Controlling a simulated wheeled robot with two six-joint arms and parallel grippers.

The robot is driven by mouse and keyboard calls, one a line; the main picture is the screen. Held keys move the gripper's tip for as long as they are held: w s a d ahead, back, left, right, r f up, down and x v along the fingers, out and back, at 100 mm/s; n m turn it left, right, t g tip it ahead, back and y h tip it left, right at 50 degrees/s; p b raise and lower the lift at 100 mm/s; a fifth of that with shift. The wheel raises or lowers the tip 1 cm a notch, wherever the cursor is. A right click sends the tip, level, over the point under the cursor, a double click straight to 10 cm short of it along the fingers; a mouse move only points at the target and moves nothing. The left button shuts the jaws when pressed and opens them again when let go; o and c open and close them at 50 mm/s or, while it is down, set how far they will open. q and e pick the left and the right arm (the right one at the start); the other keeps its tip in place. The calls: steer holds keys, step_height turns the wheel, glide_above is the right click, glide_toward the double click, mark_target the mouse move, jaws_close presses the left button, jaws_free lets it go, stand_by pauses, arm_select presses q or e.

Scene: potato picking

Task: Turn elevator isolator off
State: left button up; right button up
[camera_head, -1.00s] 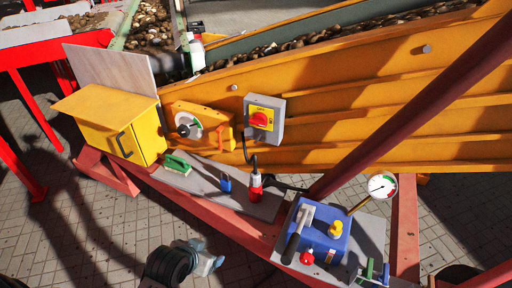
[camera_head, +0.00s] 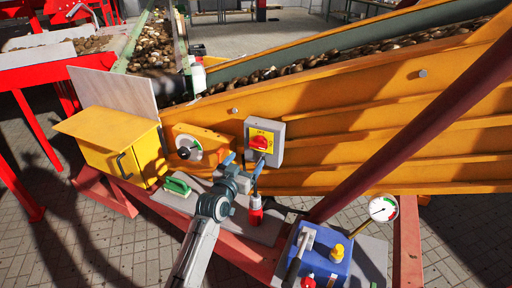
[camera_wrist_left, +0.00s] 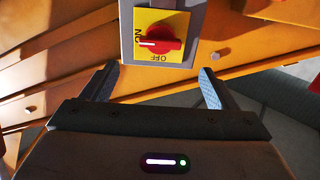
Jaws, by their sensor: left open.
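The elevator isolator (camera_head: 277,152) is a grey box with a yellow plate on the orange elevator side. Its red knob (camera_head: 260,142) is in the middle of the plate. In the left wrist view the red knob (camera_wrist_left: 160,43) has its white mark pointing left, toward the ON label; OFF is printed below the knob in that view. My left gripper (camera_head: 244,162) is open and empty, just below and left of the isolator. In the wrist view its blue-grey fingers (camera_wrist_left: 158,84) stand apart, below the knob and not touching it. My right gripper is not in view.
A yellow cabinet (camera_head: 103,137), an orange box with a dial (camera_head: 187,147) and a green-handled item (camera_head: 177,186) stand left. A red plug (camera_head: 255,210) is below the isolator. A blue box (camera_head: 318,262) and gauge (camera_head: 383,208) are right, beside a dark red diagonal beam (camera_head: 410,125).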

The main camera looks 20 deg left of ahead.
mark_target(257, 146)
arm_select(q)
steer(key=w, duration=0.6)
steer(key=w+d+p, duration=0.1)
steer(key=w, duration=0.2)
steer(key=shift+w, duration=0.1)
steer(key=c, duration=1)
